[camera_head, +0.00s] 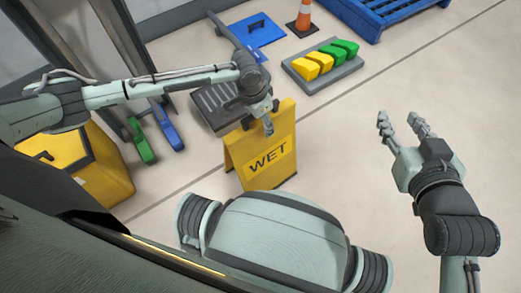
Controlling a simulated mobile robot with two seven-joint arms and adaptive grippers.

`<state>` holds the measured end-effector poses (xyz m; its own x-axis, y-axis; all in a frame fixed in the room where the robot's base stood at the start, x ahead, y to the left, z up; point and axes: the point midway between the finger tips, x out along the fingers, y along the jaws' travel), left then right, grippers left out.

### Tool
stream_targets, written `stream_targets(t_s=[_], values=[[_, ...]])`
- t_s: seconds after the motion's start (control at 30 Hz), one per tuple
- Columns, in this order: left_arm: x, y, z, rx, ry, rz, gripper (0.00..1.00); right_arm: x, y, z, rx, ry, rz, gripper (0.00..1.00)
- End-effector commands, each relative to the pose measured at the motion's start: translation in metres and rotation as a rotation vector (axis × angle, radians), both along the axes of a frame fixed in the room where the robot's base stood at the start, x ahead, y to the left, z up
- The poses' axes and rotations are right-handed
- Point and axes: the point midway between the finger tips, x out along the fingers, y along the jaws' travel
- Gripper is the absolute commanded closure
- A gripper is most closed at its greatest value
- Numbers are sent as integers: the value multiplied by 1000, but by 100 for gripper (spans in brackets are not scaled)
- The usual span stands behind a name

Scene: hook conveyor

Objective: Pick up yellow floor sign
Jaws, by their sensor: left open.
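The yellow floor sign (264,171) stands upright on the floor near the centre of the head view, with the word WET on its front. My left gripper (268,124) is at the sign's top edge, fingers pointing down, and it covers part of that edge. I cannot tell whether the fingers touch the sign. My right gripper (401,126) is open and empty, over bare floor to the right of the sign.
A dark ribbed object (208,105) lies just behind the sign. A grey tray (322,68) with yellow and green pieces, a blue panel (256,30), an orange cone (304,17) and a blue pallet (385,12) are further back. A yellow bin (105,180) stands left. Floor at right is clear.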

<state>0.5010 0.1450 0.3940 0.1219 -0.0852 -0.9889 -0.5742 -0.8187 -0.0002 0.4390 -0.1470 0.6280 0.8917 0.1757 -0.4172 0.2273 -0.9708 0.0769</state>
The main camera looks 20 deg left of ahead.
Motion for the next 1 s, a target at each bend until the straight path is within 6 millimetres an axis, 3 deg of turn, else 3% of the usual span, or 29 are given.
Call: stream_targets(t_s=[0.17, 0.6, 1.0], values=[[0, 0, 0, -1, -1, 0, 44, 0, 0, 0, 0, 0, 0, 60], [0, 0, 1, 0, 0, 0, 98, 0, 0, 0, 0, 2, -1, 60], [1, -1, 2, -2, -3, 0, 100, 0, 0, 0, 0, 2, -1, 60]])
